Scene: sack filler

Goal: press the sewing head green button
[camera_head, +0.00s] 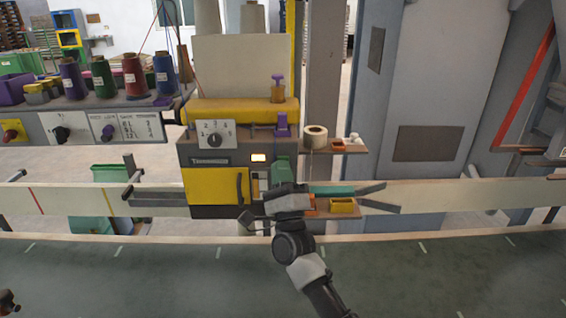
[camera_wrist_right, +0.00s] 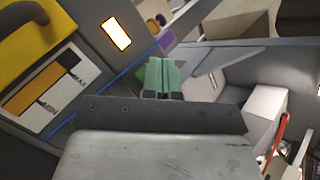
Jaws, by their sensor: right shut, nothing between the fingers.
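The sewing head (camera_head: 207,152) is a grey and yellow machine in the middle of the head view, with a dial, a nameplate and a lit panel (camera_head: 258,157). My right gripper (camera_head: 282,165) is up against the right part of its front, its green fingers together and empty. In the right wrist view the shut fingers (camera_wrist_right: 163,78) point toward the machine, with the lit panel (camera_wrist_right: 117,34) up and left of them.
A shelf with several thread cones (camera_head: 133,75) stands left of the machine. Small shelves with a tape roll (camera_head: 315,137) and a yellow bin (camera_head: 343,206) jut out right of it. A pale rail (camera_head: 450,194) runs across. The green belt (camera_head: 130,270) in front is mostly clear.

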